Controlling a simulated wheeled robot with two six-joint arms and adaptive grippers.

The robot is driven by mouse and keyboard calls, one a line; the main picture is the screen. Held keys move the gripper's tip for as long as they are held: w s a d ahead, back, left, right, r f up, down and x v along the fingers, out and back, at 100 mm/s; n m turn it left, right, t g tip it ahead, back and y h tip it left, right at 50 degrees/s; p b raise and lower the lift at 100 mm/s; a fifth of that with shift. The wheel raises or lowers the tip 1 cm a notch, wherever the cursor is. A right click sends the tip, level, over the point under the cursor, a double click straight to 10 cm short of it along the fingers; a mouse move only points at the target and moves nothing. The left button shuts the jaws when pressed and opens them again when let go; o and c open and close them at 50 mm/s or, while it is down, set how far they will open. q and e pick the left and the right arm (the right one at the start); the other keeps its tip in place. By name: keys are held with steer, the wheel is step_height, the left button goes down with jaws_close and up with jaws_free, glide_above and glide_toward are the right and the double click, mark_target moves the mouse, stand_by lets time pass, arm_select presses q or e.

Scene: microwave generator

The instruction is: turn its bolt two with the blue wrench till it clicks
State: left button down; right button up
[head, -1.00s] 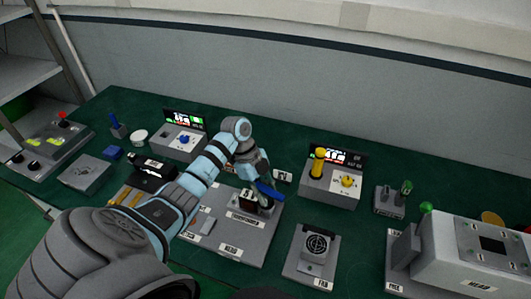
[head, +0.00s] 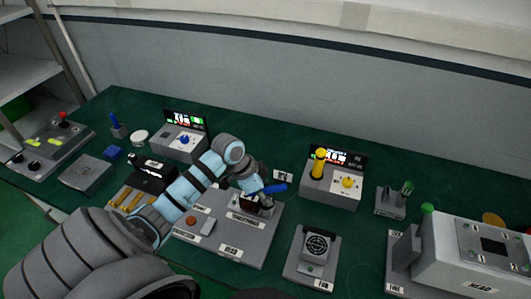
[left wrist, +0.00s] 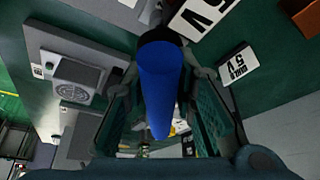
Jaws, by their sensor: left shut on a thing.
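My left gripper (head: 257,192) reaches over the grey board with the transformer label (head: 246,216) and is shut on the blue wrench (head: 276,188). The wrench's blue handle sticks out to the right of the fingers in the head view. In the left wrist view the blue handle (left wrist: 158,85) lies between the two fingers, with a dark part at its upper end. The wrench's working end and bolt two are not clearly visible. I cannot tell whether the wrench sits on a bolt. My right gripper is not in view.
A grey box with a yellow handle (head: 319,163) and yellow knob stands right of the gripper. A fan unit (head: 314,251) stands at front right. A box with a blue knob (head: 184,140) stands behind left. A large head unit (head: 470,250) fills the right. Green table shows between them.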

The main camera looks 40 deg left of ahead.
arm_select(q)
steer(key=n+y, duration=0.1)
steer(key=n, duration=0.2)
steer(key=n+t+y, duration=0.1)
steer(key=n, duration=0.1)
steer(key=shift+s+d+n, duration=0.1)
steer(key=shift+n, duration=0.3)
steer(key=m+h, duration=0.1)
steer(key=m, duration=0.1)
steer(key=shift+m, duration=0.4)
steer(key=m+g+h, duration=0.1)
steer(key=m, duration=0.3)
steer(key=shift+f+b, duration=0.1)
steer(key=shift+b, duration=0.2)
steer(key=shift+n+p, duration=0.4)
steer(key=shift+n, duration=0.1)
steer(key=shift+n+y, duration=0.4)
steer(key=shift+n, duration=0.8)
steer(key=shift+r, duration=4.55)
